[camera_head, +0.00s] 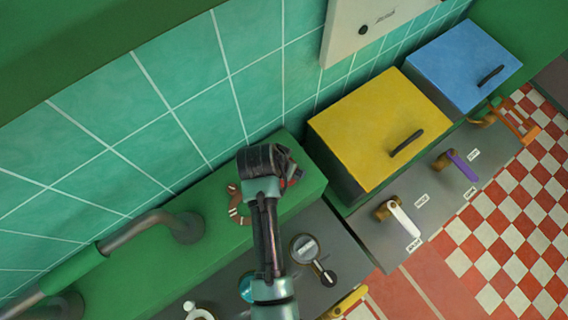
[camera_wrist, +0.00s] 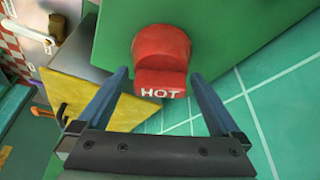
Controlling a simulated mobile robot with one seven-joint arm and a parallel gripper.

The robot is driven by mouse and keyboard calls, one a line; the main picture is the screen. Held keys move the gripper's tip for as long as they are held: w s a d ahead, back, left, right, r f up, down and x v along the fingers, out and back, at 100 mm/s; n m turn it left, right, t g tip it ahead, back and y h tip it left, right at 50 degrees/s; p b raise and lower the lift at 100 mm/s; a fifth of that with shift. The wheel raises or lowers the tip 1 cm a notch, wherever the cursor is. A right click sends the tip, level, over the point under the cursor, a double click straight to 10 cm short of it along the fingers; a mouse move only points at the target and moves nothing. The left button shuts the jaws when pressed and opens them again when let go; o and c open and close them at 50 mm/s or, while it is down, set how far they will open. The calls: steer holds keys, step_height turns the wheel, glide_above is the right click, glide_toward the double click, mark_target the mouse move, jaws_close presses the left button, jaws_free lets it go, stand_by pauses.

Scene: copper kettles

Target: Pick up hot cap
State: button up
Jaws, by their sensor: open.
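The hot cap (camera_wrist: 160,50) is a red rounded cap with a step lettered "HOT" in white. In the wrist view it sits against a green surface at top centre. My gripper (camera_wrist: 160,76) is open, its two blue fingers reaching up on either side of the lettered step. Gaps show between the cap and both fingers, and nothing is held. In the head view my gripper (camera_head: 268,160) is over the green ledge, near the wall. Only a small red patch shows beside it there, and I cannot tell whether that is the cap.
The green ledge (camera_head: 130,262) runs along the teal tiled wall (camera_head: 120,130) with a curved pipe (camera_head: 150,222) on it. A yellow box (camera_head: 370,125) and a blue box (camera_head: 462,60) stand to the right. A round gauge (camera_head: 304,248) and a white-handled lever (camera_head: 402,218) are on the grey panel.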

steer(key=shift+x, duration=1.05)
steer(key=shift+c, duration=0.3)
steer(key=c, duration=0.8)
step_height(320, 180, up, 10)
steer(key=shift+r+b, duration=0.1)
steer(key=shift+b, duration=0.8)
steer(key=shift+c, duration=0.3)
